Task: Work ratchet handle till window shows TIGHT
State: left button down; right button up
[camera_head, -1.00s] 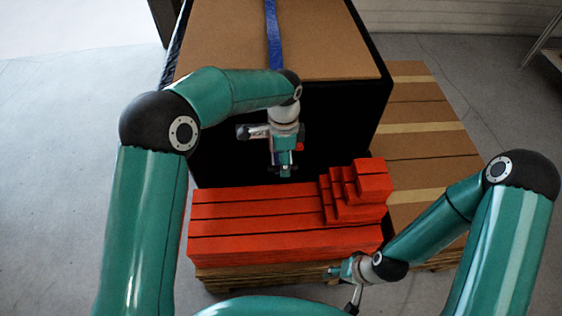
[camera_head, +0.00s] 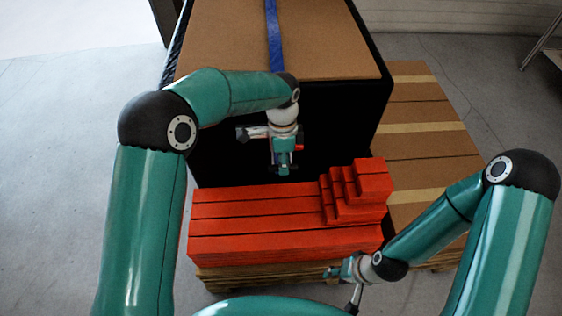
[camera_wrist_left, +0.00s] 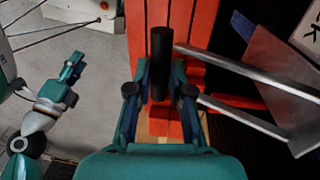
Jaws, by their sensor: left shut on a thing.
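My left gripper (camera_head: 285,168) is in front of the dark front of a large wrapped load. In the left wrist view its fingers (camera_wrist_left: 160,92) are shut on the black grip of the ratchet handle (camera_wrist_left: 162,55). Two metal bars of the handle (camera_wrist_left: 245,72) run from near the grip toward the right edge. A blue strap (camera_head: 274,40) runs over the load's top. A white label with dark marks (camera_wrist_left: 308,32) shows partly at the wrist view's top right; I cannot read it as a word. My right gripper (camera_head: 338,271) is low at the front; its jaws are too small to judge.
Red stacked beams (camera_head: 260,225) lie on a wooden pallet (camera_head: 235,275) just below my left gripper, with shorter red blocks (camera_head: 370,180) stepped up at their right end. Brown boards (camera_head: 425,150) lie to the right of the load. The floor at left is clear.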

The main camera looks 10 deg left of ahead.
pick_arm(q)
jog(key=shift+f, duration=0.1)
jog(key=shift+f+b, duration=0.15)
jog(key=shift+b, duration=0.25)
jog(key=w+f+t+y+b, duration=0.1)
jog(key=w+f+t+b, duration=0.2)
jog(key=b, duration=1.1)
jog(key=shift+w+a+f+t, duration=0.15)
jog(key=shift+f+t, duration=1.15)
jog(key=shift+f, duration=0.3)
jog(key=c, duration=1.1)
grip_release()
jog(key=shift+o, duration=0.2)
jog(key=shift+w, duration=0.15)
